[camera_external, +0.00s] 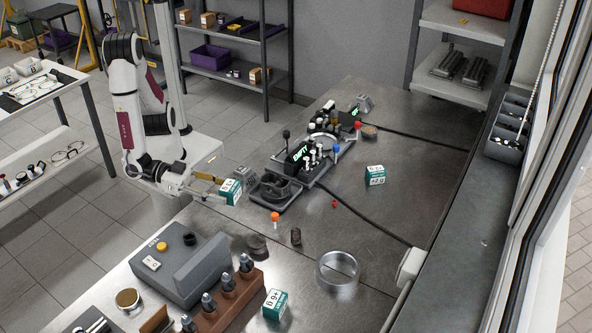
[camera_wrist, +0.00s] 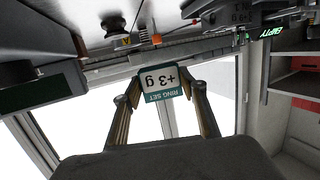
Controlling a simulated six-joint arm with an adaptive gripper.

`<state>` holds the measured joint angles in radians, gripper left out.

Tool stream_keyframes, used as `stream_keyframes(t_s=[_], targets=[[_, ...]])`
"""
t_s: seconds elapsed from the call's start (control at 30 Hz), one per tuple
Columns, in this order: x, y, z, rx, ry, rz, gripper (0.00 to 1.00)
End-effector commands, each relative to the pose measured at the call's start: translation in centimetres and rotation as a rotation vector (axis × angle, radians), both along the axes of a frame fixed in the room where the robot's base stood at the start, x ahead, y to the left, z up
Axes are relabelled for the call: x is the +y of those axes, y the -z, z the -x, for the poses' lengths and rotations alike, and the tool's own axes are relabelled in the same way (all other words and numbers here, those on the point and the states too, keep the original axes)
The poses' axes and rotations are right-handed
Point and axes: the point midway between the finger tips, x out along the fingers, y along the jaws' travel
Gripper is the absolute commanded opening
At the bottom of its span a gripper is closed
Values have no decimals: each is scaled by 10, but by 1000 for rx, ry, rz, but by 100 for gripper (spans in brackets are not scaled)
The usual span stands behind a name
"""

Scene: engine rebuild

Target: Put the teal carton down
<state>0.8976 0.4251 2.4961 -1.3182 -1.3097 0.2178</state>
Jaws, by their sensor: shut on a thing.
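My gripper (camera_external: 222,184) is shut on a teal and white carton (camera_external: 231,192) near the left edge of the metal bench. In the wrist view the carton (camera_wrist: 160,82) sits between the two fingertips, its label reading "RING SET" and "+3 g" upside down. The outside view does not clearly show the gap between the carton and the bench. A second teal and white carton (camera_external: 375,176) stands on the open bench to the right. A third one (camera_external: 275,303), marked "+6 g", stands at the front.
A dark fixture (camera_external: 277,190) is close to the right of the held carton. A grey box with buttons (camera_external: 180,268) and a brown block with several injectors (camera_external: 228,300) stand in front. A metal ring (camera_external: 338,270) lies on the bench (camera_external: 420,185), whose right part is mostly clear.

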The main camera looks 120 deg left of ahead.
Motion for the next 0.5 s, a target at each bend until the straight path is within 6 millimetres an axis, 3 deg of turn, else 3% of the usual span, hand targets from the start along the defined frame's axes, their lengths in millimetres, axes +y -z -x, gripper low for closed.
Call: stream_keyframes(t_s=[0.2,0.5], targets=[[-2,1,14,-1,-19,0,20],[-2,1,15,-1,-23,0,20]])
